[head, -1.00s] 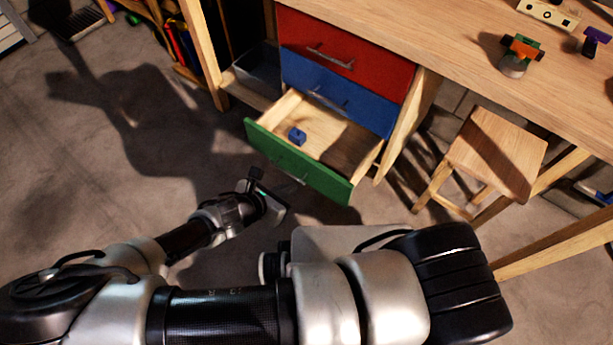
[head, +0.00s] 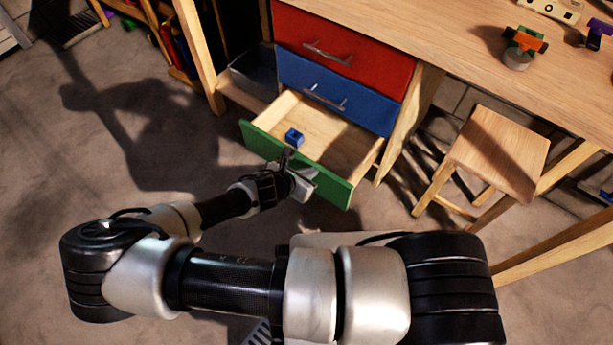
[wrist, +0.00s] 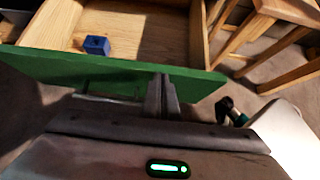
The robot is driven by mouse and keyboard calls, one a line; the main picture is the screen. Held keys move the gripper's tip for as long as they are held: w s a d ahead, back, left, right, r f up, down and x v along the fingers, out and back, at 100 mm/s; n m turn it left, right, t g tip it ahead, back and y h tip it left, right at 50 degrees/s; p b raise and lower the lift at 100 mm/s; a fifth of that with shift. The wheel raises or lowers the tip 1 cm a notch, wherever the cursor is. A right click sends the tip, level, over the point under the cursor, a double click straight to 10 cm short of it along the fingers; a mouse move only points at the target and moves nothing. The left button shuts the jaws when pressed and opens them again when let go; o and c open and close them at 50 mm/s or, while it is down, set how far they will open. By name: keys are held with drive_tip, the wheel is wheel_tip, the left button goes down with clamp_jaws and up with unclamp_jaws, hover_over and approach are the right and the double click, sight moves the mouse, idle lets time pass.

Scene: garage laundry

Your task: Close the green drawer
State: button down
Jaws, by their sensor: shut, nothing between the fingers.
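The green drawer (head: 335,185) is the bottom one of the workbench and stands pulled out, with a small blue block (head: 293,137) inside it. In the wrist view its green front (wrist: 60,66) runs across the picture, with its metal handle (wrist: 105,98) at the left of my fingers. The block (wrist: 97,45) also shows there. My gripper (head: 288,155) is shut and empty at the drawer front. In the wrist view its fingers (wrist: 163,93) overlap the green front, right of the handle. I cannot tell whether they touch it.
The blue drawer (head: 330,92) and red drawer (head: 345,48) above are shut. A wooden stool (head: 500,140) stands right of the drawers, under the worktop. A grey bin (head: 252,75) sits on the shelf at left. The floor at left is clear.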

drive_tip(key=w+d, duration=1.1)
drive_tip(key=w, duration=0.3)
drive_tip(key=shift+p, duration=0.35)
drive_tip(key=shift+a, duration=0.1)
